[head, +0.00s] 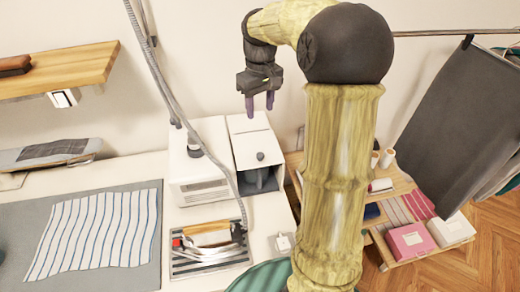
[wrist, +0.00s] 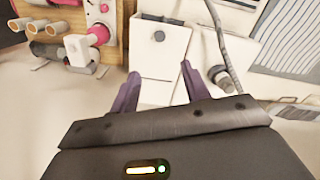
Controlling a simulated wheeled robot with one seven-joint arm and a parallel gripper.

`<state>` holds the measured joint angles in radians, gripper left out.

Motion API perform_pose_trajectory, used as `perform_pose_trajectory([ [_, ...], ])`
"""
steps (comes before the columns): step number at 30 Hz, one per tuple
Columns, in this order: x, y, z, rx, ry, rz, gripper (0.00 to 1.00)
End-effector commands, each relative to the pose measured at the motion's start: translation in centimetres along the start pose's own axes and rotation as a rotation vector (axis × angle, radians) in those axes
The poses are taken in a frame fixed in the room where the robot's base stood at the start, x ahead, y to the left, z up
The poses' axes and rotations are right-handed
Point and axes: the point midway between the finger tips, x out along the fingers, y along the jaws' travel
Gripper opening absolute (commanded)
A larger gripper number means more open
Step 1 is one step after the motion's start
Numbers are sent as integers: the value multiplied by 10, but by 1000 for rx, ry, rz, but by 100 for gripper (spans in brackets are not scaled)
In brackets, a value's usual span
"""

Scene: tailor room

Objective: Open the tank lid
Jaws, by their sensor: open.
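The tank (head: 246,187) is the narrow right-hand part of a white ironing station on the table. Its pale lid (head: 248,124) is on top, with a small dark knob (head: 260,156) in front of the white panel. I cannot tell whether the lid is fully down. In the wrist view the tank's pale face (wrist: 158,60) and knob (wrist: 159,36) lie beyond my fingers. My gripper (head: 260,111) is open and empty, above the tank in the head view, fingers pointing down. Its two purple fingers also show in the wrist view (wrist: 160,72), apart.
The station's white body (head: 200,180) stands left of the tank. A grey hose (head: 160,60) hangs by it, and an iron (head: 210,240) rests on a rack in front. Striped cloth (head: 95,230) lies left. A low wooden shelf with boxes (head: 410,240) stands right.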

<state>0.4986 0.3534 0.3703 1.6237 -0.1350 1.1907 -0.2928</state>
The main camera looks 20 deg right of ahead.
Motion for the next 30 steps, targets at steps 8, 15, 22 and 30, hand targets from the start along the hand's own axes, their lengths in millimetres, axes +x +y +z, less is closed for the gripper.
perform_pose_trajectory([
  [8, 14, 0, 0, 2, -2, -1, 47],
  [15, 53, 0, 1, 1, -4, -2, 47],
  [22, 94, -1, 1, 0, -4, -2, 47],
  [30, 141, -1, 1, -1, -3, -3, 47],
])
